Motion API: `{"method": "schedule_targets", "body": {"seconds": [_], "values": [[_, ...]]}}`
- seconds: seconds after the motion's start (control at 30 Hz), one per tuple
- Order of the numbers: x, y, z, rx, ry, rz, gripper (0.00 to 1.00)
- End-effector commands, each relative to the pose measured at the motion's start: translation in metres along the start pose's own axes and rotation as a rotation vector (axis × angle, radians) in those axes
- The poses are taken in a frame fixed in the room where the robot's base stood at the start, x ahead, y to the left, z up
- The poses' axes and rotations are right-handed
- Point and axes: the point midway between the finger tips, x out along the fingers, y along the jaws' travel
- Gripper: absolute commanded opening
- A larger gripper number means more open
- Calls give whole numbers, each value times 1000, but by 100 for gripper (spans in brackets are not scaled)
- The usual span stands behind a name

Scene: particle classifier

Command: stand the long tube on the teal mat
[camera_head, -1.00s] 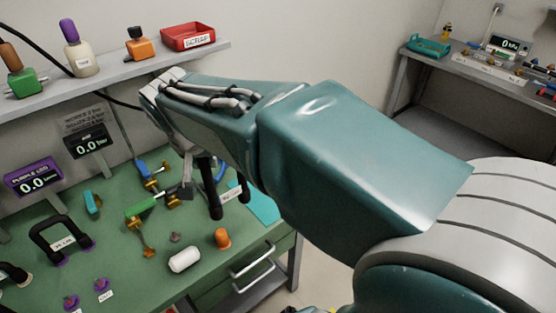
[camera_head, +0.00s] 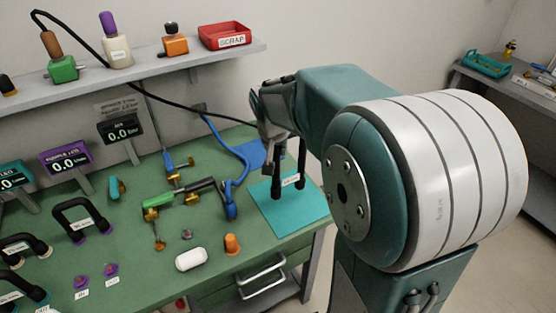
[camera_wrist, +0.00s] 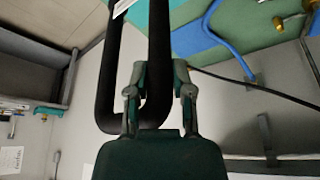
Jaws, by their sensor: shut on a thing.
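The long tube is a black U-shaped tube with a white label; its two legs (camera_head: 277,182) point down over the teal mat (camera_head: 302,216). Its feet appear against the mat's back half, but I cannot tell whether they touch it. My gripper (camera_head: 273,135) is shut on the tube's upper part, which is mostly hidden behind the fingers. In the wrist view the black tube (camera_wrist: 160,50) runs between my gripper's fingers (camera_wrist: 158,92), with the mat (camera_wrist: 140,14) beyond it.
A blue tube (camera_head: 231,205) and brass fittings lie left of the mat. Other black tubes (camera_head: 82,215) stand at left. A shelf (camera_head: 140,70) runs above the bench.

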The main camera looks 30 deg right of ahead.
Motion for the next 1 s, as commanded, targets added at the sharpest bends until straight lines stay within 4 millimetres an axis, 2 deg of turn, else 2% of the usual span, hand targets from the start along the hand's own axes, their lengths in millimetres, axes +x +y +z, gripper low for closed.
{"method": "schedule_targets", "body": {"seconds": [0.1, 0.37, 0.5, 0.6, 0.8, 0.83, 0.9, 1.0], "values": [[23, 2, -5, -1, 0, 3, 0], [49, 5, -12, -3, 3, 3, 0], [70, 7, -5, -3, 1, 2, 0], [77, 8, -2, -3, 2, 1, 0], [77, 7, -2, -3, 4, 1, 0], [77, 6, -1, -3, 3, 1, 39], [77, 6, -1, -3, 3, 1, 65], [77, 6, -1, -3, 3, 2, 65]]}}
